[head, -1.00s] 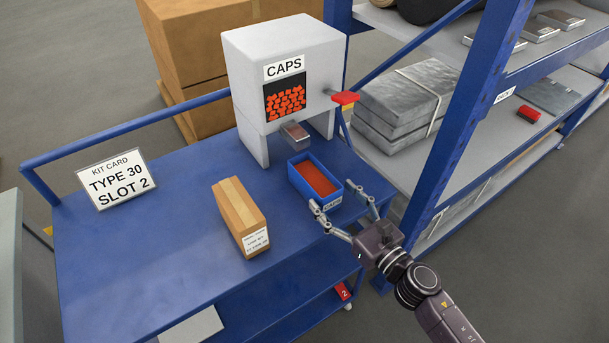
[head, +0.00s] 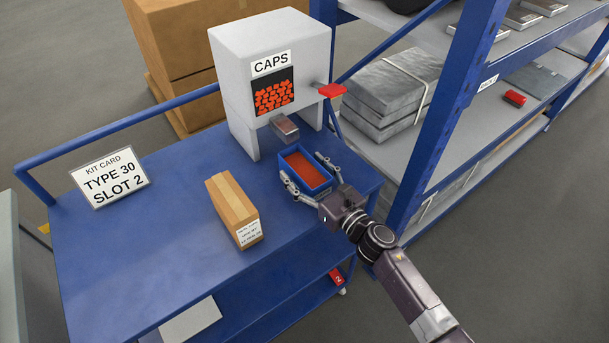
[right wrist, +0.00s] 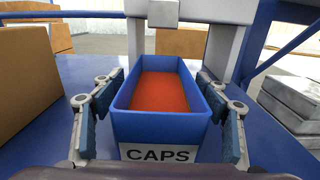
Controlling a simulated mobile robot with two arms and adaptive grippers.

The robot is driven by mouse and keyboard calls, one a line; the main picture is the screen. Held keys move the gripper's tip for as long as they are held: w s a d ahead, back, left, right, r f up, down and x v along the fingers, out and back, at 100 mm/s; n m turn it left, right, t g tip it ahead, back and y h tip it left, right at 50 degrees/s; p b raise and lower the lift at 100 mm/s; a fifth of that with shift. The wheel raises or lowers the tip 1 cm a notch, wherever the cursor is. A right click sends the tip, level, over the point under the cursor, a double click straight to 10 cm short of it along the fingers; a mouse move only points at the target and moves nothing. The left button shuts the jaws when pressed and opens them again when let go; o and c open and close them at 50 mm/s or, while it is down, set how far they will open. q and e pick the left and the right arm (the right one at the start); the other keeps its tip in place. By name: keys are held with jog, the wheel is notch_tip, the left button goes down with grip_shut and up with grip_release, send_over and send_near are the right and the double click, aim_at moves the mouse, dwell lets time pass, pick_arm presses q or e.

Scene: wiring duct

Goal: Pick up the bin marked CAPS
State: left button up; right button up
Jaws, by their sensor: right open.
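The blue bin (head: 302,177) holds orange-red contents and stands on the blue cart top under the dispenser's spout. In the right wrist view the bin (right wrist: 165,130) shows a label reading CAPS on its near wall. My right gripper (head: 310,178) is open, with one finger on each side of the bin. In the right wrist view small gaps show between the finger pads and the bin's side walls. My left gripper is not in view.
The grey dispenser (head: 240,70) marked CAPS stands behind the bin, with a red lever (head: 331,91) at its right. A cardboard box (head: 233,208) stands to the left. A kit card (head: 110,178) is farther left. A blue rack post (head: 445,110) rises close on the right.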

jog(key=shift+c, duration=0.2)
jog(key=c, duration=1.4)
jog(key=shift+r, duration=0.15)
jog(key=shift+r, duration=0.2)
notch_tip(320, 180, up, 4)
jog(key=shift+f+p, duration=0.25)
jog(key=shift+p, duration=0.25)
jog(key=shift+f+b+v, duration=0.15)
jog(key=shift+b+v, duration=1.4)
jog(key=shift+v, duration=2.95)
jog(key=shift+f+b+v, duration=0.1)
jog(key=shift+b+v, duration=1.45)
jog(key=shift+v, duration=2.95)
